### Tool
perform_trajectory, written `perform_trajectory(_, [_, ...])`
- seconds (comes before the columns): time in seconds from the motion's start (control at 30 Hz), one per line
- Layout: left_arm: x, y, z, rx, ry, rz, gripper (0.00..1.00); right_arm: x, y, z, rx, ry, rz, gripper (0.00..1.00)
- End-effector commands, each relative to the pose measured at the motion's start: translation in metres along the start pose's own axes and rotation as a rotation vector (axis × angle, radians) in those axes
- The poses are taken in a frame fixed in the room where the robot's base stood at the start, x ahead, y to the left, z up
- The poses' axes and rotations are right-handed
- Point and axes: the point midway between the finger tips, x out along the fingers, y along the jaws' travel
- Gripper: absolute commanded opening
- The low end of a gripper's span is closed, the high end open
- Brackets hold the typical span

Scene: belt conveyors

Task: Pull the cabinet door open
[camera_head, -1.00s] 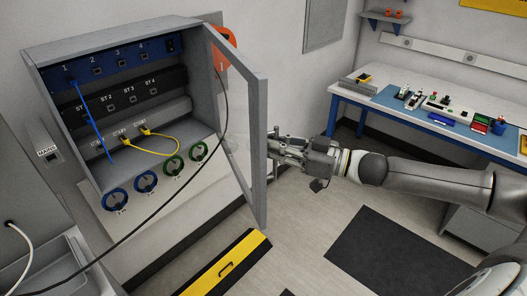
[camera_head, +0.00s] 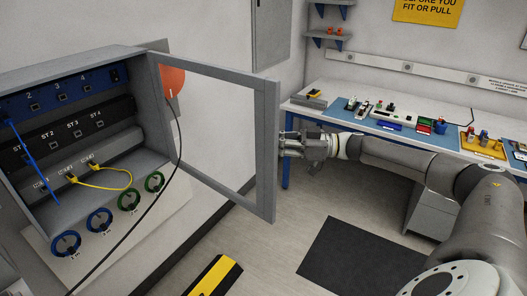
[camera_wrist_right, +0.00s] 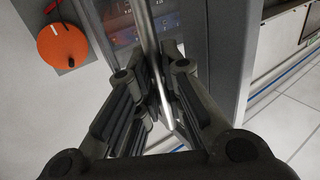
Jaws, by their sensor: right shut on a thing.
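The wall cabinet (camera_head: 143,148) is on the left of the head view, with its framed glass door (camera_head: 266,150) swung well open to the right. My right gripper (camera_head: 284,145) is at the outer side of the door's free edge. In the right wrist view the right gripper (camera_wrist_right: 160,110) has its fingers closed around a slim metal bar handle (camera_wrist_right: 151,45), beside the grey door frame (camera_wrist_right: 232,60). The handle is hidden behind the door frame in the head view. My left gripper is not in view.
Inside the cabinet are patch panels with a blue cable (camera_head: 32,160) and a yellow cable (camera_head: 115,187). A black cable (camera_head: 150,205) hangs across the front. A workbench (camera_head: 330,118) with small parts stands behind my right arm. A yellow-black ramp (camera_head: 213,277) lies on the floor.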

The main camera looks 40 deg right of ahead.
Motion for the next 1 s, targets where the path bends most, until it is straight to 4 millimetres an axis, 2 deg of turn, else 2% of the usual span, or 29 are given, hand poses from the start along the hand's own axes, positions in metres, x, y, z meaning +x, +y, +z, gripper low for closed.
perform_trajectory(0.1, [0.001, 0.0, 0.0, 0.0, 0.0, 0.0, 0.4, -0.005, 0.011, 0.001, 0.001, 0.001, 0.003, 0.0])
perform_trajectory(0.3, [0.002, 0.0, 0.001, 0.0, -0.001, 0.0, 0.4, -0.01, 0.021, 0.0, 0.001, 0.0, 0.001, 0.0])
perform_trajectory(0.83, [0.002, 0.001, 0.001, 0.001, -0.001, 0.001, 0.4, -0.012, 0.024, 0.0, 0.001, 0.0, 0.002, 0.0])
perform_trajectory(0.87, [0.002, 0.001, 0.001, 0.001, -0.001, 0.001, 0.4, -0.012, 0.024, 0.0, 0.001, 0.0, 0.001, 0.13])
perform_trajectory(1.0, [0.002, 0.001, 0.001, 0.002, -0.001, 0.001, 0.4, -0.012, 0.024, 0.0, 0.001, 0.0, 0.001, 0.31])
